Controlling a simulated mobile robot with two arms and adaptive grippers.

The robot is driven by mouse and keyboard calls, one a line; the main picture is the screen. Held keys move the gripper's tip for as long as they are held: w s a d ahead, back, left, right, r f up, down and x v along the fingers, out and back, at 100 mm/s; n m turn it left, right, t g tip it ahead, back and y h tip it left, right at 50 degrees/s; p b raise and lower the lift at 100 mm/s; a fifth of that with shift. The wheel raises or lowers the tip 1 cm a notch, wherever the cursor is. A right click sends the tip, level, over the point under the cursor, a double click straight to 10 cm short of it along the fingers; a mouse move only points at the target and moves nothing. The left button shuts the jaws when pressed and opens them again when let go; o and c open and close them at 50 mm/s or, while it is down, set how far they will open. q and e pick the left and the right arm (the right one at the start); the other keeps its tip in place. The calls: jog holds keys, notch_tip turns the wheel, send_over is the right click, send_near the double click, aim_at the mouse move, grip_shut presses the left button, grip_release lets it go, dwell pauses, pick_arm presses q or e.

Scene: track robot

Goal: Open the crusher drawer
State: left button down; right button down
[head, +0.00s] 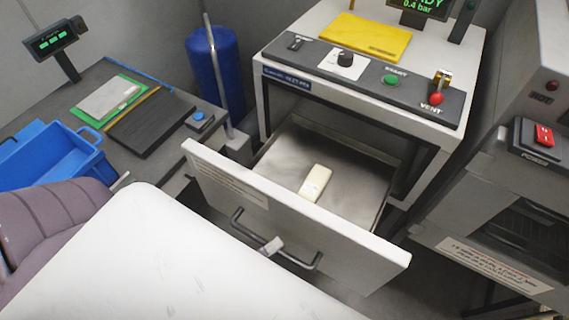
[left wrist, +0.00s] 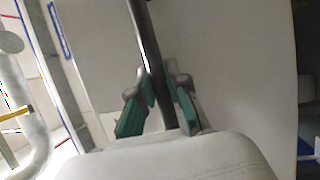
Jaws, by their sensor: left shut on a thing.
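The crusher drawer (head: 300,215) is pulled out from under the white crusher (head: 375,80), with its inside exposed. A small cream block (head: 315,183) lies on the drawer's metal floor. The dark bar handle (head: 301,261) runs across the drawer's front panel. My left gripper (head: 272,246) is at the middle of the handle, mostly hidden behind my white arm. In the left wrist view, its green-padded fingers (left wrist: 164,92) are shut around the dark handle bar (left wrist: 148,40), with the pale panel behind. My right gripper is not in view.
A blue cylinder (head: 215,70) stands behind. Another machine (head: 510,220) stands at right, with a floor gap between it and the drawer.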

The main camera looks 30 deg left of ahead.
pick_arm(q)
jog(key=shift+s, duration=0.95)
jog(key=c, duration=1.1)
grip_release()
jog(key=shift+c, duration=0.2)
jog(key=v, duration=1.2)
